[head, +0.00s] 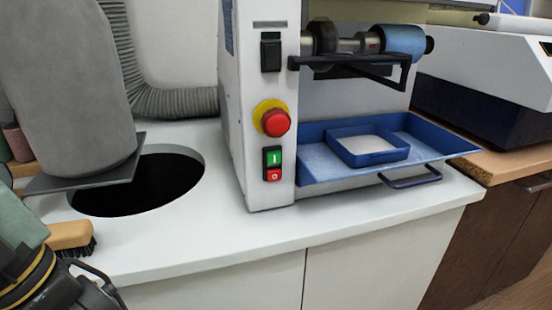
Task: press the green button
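The green button (274,158) is a small lit-looking square marked with a white line. It sits on the front face of the white machine (257,195), in a black switch plate, just above a small red button (273,175). What appears to be my gripper (98,288) is black and cut off at the lower left corner. It is well to the left of the green button and lower in the picture, apart from the machine. Its fingertips are not clearly visible, so I cannot tell its opening. Nothing covers the green button.
A large red emergency knob (275,122) on a yellow base sits above the green button. A blue tray (440,148) projects to the right. The white counter (230,232) has a round dark hole (150,185) at left, beside a brush (70,235). The counter front is clear.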

